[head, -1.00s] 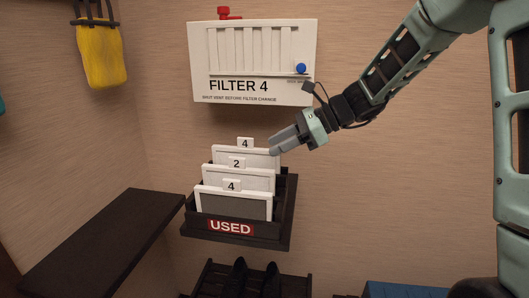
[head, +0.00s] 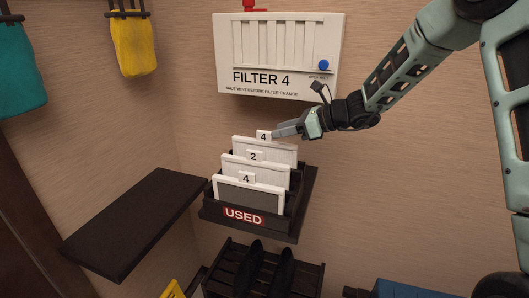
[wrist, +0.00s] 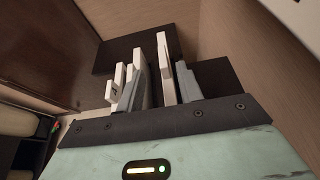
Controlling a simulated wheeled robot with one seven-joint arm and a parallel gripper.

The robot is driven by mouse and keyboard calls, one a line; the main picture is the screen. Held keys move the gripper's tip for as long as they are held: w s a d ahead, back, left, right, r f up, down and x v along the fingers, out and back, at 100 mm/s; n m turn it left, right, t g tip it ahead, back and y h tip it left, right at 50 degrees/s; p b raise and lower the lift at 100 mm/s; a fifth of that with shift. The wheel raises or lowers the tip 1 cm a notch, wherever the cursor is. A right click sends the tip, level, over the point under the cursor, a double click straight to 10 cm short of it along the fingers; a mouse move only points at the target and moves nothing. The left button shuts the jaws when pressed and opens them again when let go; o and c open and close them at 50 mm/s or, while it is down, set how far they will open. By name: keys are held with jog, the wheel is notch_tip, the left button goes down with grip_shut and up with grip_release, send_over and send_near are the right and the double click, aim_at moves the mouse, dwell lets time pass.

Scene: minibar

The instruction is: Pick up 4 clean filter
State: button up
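Three white-framed filters stand upright in a dark rack marked USED (head: 210,214). The back filter (head: 270,151), tagged 4, has a pale panel. The middle filter (head: 256,172) is tagged 2 and is also pale. The front filter (head: 248,195), tagged 4, has a darker grey panel. My gripper (head: 278,131) is at the top right of the back filter, beside its tag. In the wrist view my gripper (wrist: 158,88) has its two grey fingers apart, with one white panel edge (wrist: 165,65) showing between them. I cannot tell whether they touch it.
A white FILTER 4 wall unit (head: 278,85) with a blue knob (head: 323,65) and red top fitting hangs above. A dark empty shelf (head: 130,222) juts out at left. A lower rack (head: 222,268) holds dark shoes. Yellow (head: 133,45) and teal (head: 18,70) cloths hang at left.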

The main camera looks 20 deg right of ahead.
aim_at(268, 132)
jog(key=p+x, duration=0.3)
jog(key=x, duration=0.2)
jog(key=shift+w+r, duration=0.1)
jog(key=shift+w, duration=0.2)
jog(key=shift+w+a+f, duration=0.2)
jog(key=shift+a+f, duration=0.1)
grip_shut()
